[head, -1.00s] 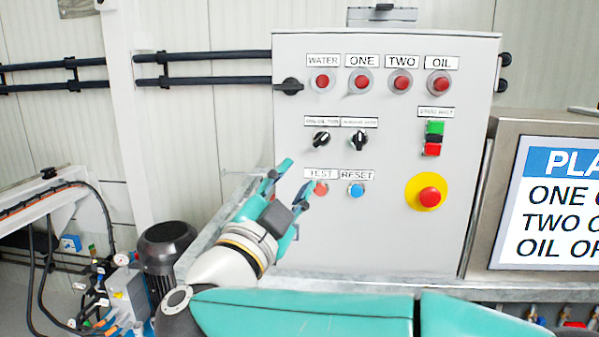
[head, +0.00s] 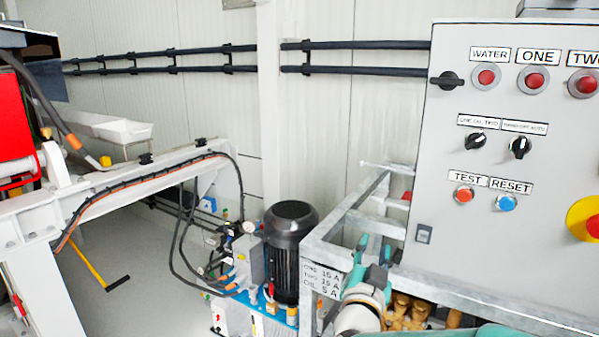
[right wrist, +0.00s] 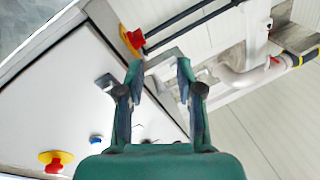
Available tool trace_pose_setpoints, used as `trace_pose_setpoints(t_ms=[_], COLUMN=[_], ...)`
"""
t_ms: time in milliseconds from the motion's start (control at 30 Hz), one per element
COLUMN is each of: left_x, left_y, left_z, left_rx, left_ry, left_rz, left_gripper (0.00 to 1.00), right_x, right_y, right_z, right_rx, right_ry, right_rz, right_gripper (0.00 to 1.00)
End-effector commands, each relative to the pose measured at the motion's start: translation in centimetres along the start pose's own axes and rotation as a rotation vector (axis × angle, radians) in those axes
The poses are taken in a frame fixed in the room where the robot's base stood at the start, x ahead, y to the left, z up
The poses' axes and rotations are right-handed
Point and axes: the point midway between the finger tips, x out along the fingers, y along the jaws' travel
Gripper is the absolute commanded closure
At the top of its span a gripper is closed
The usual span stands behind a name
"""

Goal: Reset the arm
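My right gripper (head: 374,250) is low in the head view, at the lower left of the grey control panel (head: 445,215). In the right wrist view its two fingers (right wrist: 159,75) are apart, with nothing between them. In the head view it is below the orange TEST button (head: 463,194) and the blue RESET button (head: 506,203), away from both. My left gripper is not in view.
A metal frame (head: 350,215) stands beside the panel, close to my right gripper. A black motor (head: 291,245) with hoses is to the left. A white beam (head: 130,190) crosses the left side. A red emergency knob (right wrist: 52,163) shows in the right wrist view.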

Motion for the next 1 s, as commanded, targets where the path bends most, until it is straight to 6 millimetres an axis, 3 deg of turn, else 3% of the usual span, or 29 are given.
trace_pose_setpoints(t_ms=[33,100,267,367,500,633,800,900,1000], left_x=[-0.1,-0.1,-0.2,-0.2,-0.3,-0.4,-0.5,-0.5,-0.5], left_y=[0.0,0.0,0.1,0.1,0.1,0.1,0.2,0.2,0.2], left_z=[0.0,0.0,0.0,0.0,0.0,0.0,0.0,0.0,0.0], left_rx=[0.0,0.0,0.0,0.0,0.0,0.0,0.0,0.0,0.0], left_ry=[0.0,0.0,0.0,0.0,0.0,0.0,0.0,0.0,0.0], left_rz=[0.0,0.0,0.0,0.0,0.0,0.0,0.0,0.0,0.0], left_gripper=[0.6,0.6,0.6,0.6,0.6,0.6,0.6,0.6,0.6], right_x=[0.2,-0.3,-3.6,-7.3,-14.3,-22.1,-30.9,-34.1,-35.7], right_y=[1.4,3.0,7.9,11.4,16.4,20.5,23.9,24.8,25.2], right_z=[4.0,9.0,19.7,25.5,32.0,35.8,37.5,37.5,37.5], right_rx=[-0.044,-0.087,-0.156,-0.181,-0.193,-0.182,-0.152,-0.137,-0.129], right_ry=[-0.09,-0.217,-0.528,-0.731,-1.028,-1.303,-1.586,-1.687,-1.737], right_rz=[-0.02,-0.054,-0.098,-0.107,-0.1,-0.082,-0.058,-0.049,-0.045], right_gripper=[0.64,0.64,0.64,0.64,0.64,0.64,0.64,0.64,0.64])
